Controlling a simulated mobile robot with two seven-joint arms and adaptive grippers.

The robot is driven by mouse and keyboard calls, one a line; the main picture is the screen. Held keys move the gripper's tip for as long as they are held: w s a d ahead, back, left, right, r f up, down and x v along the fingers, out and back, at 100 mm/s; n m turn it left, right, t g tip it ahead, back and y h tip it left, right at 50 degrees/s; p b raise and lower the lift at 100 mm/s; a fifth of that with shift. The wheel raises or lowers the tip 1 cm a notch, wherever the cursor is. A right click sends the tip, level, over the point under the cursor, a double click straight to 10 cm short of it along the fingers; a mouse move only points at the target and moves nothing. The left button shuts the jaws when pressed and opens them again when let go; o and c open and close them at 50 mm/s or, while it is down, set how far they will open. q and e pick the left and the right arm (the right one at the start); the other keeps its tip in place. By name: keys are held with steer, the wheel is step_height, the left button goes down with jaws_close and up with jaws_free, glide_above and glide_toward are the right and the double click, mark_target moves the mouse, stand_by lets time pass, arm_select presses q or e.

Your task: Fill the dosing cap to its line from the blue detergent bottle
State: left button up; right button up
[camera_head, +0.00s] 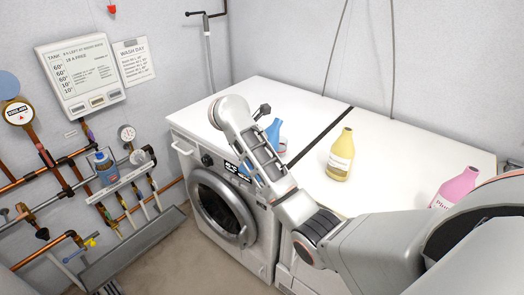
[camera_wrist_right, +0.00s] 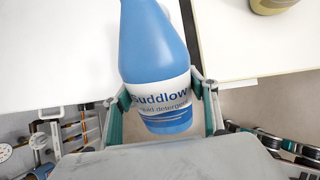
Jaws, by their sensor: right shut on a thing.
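The blue detergent bottle (camera_wrist_right: 165,60), with a white label reading "Suddlow", is between the fingers of my right gripper (camera_wrist_right: 162,96) in the wrist view. The gripper is shut on it around the label, low on the bottle. In the head view the blue bottle (camera_head: 274,131) shows above the washing machine top, partly hidden by my right arm. I cannot tell whether its base touches the top. I cannot make out a dosing cap or a fill line in either view. My left gripper is not in view.
A yellow bottle (camera_head: 340,155) stands on the white top (camera_head: 300,103), right of a dark gap. A pink bottle (camera_head: 455,187) stands at the far right, partly behind my arm. Pipes, gauges and a small blue container (camera_head: 105,172) are at the left wall.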

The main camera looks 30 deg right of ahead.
steer(key=shift+a+y, duration=0.1)
steer(key=shift+y, duration=0.2)
steer(key=shift+s+a+f+g+y+p, duration=0.25)
steer(key=shift+a+g+y+p, duration=0.15)
steer(key=shift+y+p, duration=0.25)
steer(key=shift+a+r+y, duration=0.1)
steer(key=shift+r+y, duration=0.15)
steer(key=shift+a+r+g+y+p, duration=0.25)
steer(key=shift+r+y+p, duration=0.25)
steer(key=shift+p, duration=0.3)
steer(key=shift+s+r, duration=0.1)
steer(key=shift+r, duration=0.05)
steer(key=shift+a+r+g+y+p, duration=0.15)
steer(key=shift+r+g+y+p, duration=0.25)
steer(key=shift+r+y, duration=0.25)
steer(key=shift+s+r+g+y, duration=0.1)
steer(key=shift+r+g+y, duration=0.15)
steer(key=shift+r+y, duration=0.5)
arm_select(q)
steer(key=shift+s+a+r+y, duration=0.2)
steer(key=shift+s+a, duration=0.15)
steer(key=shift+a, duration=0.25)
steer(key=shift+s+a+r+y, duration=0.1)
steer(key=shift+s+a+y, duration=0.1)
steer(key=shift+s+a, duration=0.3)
arm_select(e)
steer(key=shift+a, duration=0.1)
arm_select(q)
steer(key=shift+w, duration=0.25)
